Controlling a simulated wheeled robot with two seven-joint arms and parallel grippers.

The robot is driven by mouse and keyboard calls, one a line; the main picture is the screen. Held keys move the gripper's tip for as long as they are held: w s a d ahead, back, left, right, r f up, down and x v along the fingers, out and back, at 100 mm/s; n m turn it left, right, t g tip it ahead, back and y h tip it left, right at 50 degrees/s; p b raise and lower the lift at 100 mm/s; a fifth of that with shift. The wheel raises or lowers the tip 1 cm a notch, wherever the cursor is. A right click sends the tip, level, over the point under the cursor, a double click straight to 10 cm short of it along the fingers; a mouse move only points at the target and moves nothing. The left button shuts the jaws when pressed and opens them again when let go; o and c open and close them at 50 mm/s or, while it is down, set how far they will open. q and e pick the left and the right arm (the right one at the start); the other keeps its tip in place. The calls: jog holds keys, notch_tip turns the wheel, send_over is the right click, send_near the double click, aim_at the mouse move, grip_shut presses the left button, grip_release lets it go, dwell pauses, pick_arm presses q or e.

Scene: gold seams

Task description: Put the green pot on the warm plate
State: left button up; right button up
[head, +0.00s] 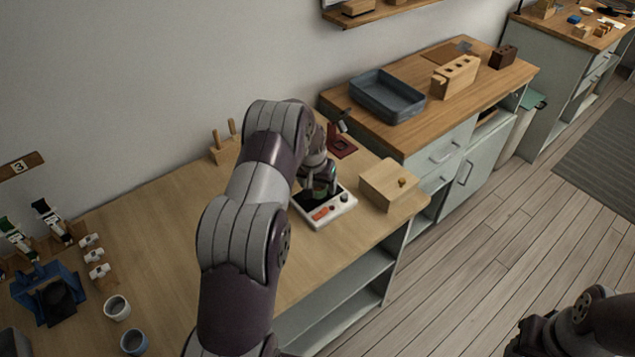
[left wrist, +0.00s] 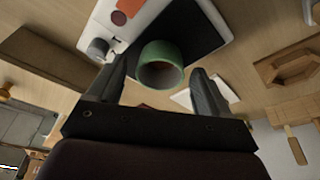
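The green pot (left wrist: 162,66) is a small round open cup. In the left wrist view it stands on or just over the black plate (left wrist: 190,35) of the white warmer; contact cannot be told. The warmer (head: 325,212) has a red square and a dark knob at its front in the head view. My left gripper (left wrist: 160,92) is open, with a finger on each side of the pot and gaps visible to both. In the head view the pot (head: 320,187) is mostly hidden by my left gripper (head: 320,178). My right arm shows at the lower right; its fingers are not visible.
A dark red stand (head: 342,146) and a tool block (head: 225,150) are behind. Two cups (head: 117,308) and a blue holder (head: 50,292) sit at the left. The bench between is mostly clear.

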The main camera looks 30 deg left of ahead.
pick_arm(q)
jog(key=shift+r, duration=0.55)
jog(key=s+d+v, duration=0.1)
jog(key=v, duration=1.1)
jog(key=s+d+m+g, duration=0.1)
jog(key=s+d, duration=0.6)
jog(key=s, duration=0.4)
jog(key=s+d+m, duration=0.1)
jog(key=s+d, duration=0.7)
jog(key=s, duration=0.4)
jog(key=shift+g+h+b, duration=0.3)
jog(key=shift+g+b, duration=0.1)
